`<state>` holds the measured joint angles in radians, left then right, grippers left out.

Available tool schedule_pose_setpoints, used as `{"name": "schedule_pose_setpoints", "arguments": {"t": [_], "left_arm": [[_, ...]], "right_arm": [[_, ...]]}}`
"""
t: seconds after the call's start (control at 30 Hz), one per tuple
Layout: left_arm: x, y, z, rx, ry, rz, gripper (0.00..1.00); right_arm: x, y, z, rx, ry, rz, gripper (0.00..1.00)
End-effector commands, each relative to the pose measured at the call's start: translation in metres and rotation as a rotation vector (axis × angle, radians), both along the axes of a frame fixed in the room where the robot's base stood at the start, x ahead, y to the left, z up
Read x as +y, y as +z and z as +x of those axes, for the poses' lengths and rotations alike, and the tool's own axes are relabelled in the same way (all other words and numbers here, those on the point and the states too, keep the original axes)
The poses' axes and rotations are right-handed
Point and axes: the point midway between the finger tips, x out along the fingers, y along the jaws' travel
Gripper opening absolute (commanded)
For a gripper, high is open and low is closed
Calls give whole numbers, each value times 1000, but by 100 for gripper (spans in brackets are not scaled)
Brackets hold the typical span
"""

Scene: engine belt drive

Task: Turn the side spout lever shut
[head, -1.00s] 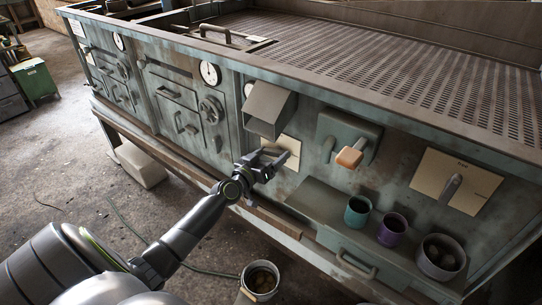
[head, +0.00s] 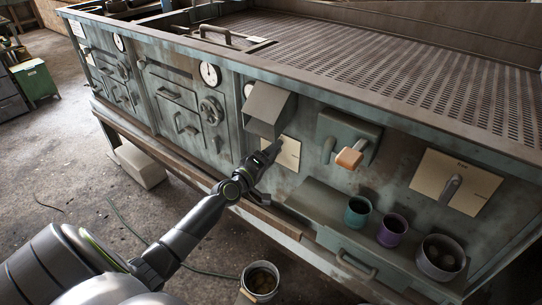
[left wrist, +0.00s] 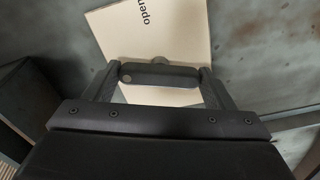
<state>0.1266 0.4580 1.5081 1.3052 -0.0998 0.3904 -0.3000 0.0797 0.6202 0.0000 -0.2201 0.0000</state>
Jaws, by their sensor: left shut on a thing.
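The side spout lever (left wrist: 160,75) is a dark bar on a round hub, in front of a cream plate (left wrist: 155,35) with the word "open" on it. My left gripper (left wrist: 157,85) has one finger at each end of the bar and is shut on it. In the head view my left gripper (head: 270,155) is in front of the same cream plate (head: 289,152), below a grey hooded spout (head: 268,108). The gripper hides the lever there. My right gripper is not in view.
To the right are an orange-tipped handle (head: 349,157) and another cream plate with a grey lever (head: 452,188). A teal cup (head: 357,211), a purple cup (head: 392,229) and a grey pot (head: 441,257) stand on the ledge below. A bucket (head: 260,282) is on the floor.

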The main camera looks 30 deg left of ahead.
Motion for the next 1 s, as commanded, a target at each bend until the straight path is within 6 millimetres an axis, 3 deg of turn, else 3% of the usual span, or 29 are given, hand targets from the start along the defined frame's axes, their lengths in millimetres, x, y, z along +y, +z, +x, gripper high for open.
{"name": "schedule_pose_setpoints", "arguments": {"t": [0.43,1.0], "left_arm": [[0,-1,0,23,1,-273,54],[0,-1,0,28,1,-334,54]], "right_arm": [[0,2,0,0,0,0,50],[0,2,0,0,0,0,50]]}}
